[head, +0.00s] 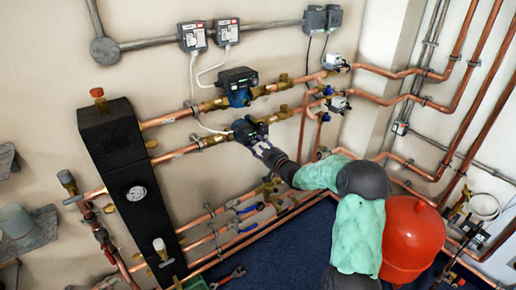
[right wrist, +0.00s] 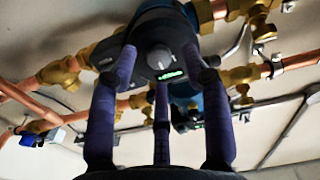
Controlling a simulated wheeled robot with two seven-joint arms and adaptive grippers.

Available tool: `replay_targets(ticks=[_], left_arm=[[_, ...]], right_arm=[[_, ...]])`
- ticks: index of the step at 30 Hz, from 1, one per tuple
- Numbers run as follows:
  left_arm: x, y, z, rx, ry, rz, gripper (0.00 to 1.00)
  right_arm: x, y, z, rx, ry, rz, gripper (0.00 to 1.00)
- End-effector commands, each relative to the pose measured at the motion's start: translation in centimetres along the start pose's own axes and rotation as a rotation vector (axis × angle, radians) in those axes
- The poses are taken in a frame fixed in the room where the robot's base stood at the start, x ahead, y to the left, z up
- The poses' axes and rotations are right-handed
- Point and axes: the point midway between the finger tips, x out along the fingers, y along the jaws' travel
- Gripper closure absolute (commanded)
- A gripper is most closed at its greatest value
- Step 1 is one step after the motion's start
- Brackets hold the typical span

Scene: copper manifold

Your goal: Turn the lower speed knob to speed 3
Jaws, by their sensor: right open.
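The lower pump (head: 243,131) is a dark-faced unit on the lower copper pipe in the head view. In the right wrist view the pump (right wrist: 178,26) fills the top middle. Its round grey speed knob (right wrist: 158,58) faces the camera, with a lit green display (right wrist: 170,75) beside it. My right gripper (head: 262,148) is at the front of the lower pump in the head view. In the right wrist view its dark fingers are open, spread to either side of the knob, with nothing gripped. I cannot tell whether they touch the pump. The knob's markings are too small to read. My left gripper is not in view.
A second, blue pump (head: 238,88) sits on the pipe just above. Brass valves and copper pipes (head: 380,97) run close around. A black vertical manifold (head: 125,190) stands at left. A red vessel (head: 410,240) is at lower right, near my right arm.

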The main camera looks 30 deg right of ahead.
Motion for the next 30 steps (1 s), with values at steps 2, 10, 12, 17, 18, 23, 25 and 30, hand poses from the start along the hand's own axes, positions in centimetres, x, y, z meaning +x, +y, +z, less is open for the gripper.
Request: replay_targets(ticks=[2, 10, 12, 17, 18, 23, 25, 30], left_arm=[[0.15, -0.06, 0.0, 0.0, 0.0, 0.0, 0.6], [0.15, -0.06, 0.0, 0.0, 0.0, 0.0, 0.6], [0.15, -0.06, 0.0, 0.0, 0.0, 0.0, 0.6], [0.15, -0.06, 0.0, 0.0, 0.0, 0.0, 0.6], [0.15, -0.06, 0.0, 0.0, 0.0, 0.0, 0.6], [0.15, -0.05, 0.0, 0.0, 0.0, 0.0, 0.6], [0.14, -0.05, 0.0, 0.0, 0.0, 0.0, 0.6], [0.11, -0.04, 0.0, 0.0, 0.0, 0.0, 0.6]], right_arm=[[0.48, 0.01, 0.03, -0.001, 0.0, 0.001, 0.52], [0.77, 0.04, -0.04, 0.0, -0.001, 0.001, 0.52], [0.76, 0.04, -0.03, 0.0, -0.001, 0.001, 0.52], [0.75, 0.02, -0.03, 0.0, 0.0, 0.001, 0.97], [0.76, 0.01, -0.04, 0.0, 0.0, 0.001, 1.0], [0.76, 0.02, -0.09, 0.0, 0.001, 0.001, 1.0], [0.76, 0.02, -0.11, 0.0, 0.001, 0.001, 1.0], [0.77, 0.03, -0.16, 0.003, 0.002, 0.001, 1.0]])
